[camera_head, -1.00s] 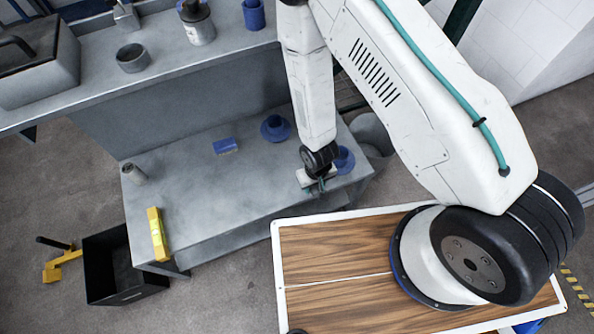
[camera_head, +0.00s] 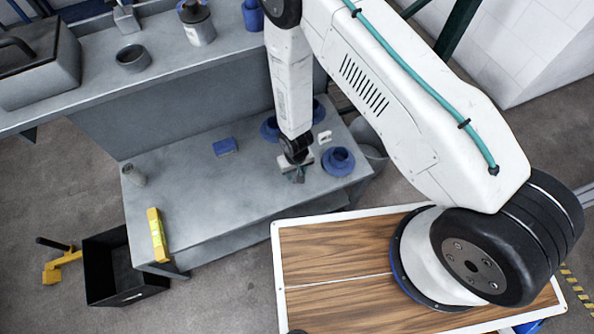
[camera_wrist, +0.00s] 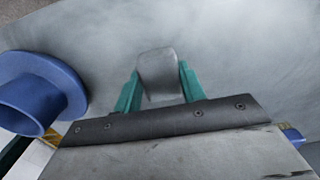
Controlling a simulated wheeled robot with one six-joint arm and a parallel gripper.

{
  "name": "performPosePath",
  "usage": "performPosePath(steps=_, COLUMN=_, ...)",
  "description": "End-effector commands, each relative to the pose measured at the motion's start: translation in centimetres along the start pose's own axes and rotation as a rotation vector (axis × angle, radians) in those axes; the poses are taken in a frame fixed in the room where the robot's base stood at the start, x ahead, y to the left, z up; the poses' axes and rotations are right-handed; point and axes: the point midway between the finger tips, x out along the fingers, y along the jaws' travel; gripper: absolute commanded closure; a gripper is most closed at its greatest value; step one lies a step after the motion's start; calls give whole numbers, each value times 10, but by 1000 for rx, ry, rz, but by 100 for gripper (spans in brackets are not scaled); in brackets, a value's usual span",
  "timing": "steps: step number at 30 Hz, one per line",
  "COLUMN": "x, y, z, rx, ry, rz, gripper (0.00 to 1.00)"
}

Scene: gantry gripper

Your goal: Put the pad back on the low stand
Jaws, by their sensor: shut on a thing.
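My gripper (camera_head: 297,174) is over the right half of the low grey stand (camera_head: 190,190) in the head view. In the wrist view its two teal fingers (camera_wrist: 158,88) are shut on a small grey block, which I take to be the pad (camera_wrist: 158,72). The pad sits between the fingertips with the grey surface behind it. I cannot tell whether it touches that surface. In the head view the pad is too small and too covered by the gripper to make out.
A blue flanged piece (camera_head: 338,161) stands right of my gripper; another (camera_head: 270,128) is behind it. A small white piece (camera_head: 325,137), a blue block (camera_head: 225,146), a grey cup (camera_head: 134,174) and a yellow level (camera_head: 157,234) are also on the stand. Its middle left is clear.

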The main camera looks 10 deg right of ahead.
Motion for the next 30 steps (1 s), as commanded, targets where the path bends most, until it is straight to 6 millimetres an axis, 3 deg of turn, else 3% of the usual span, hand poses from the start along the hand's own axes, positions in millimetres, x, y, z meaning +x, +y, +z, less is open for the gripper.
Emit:
performPosePath(steps=1, x=1, y=0, z=1, rx=0, ry=-1, rz=0, gripper=51)
performPosePath(steps=3, x=1, y=0, z=1, rx=0, ry=-1, rz=0, gripper=38)
performPosePath(steps=14, x=-5, y=0, z=0, rx=0, ry=1, rz=0, gripper=38)
performPosePath(steps=30, x=-103, y=0, z=0, rx=1, ry=3, rz=0, gripper=38)
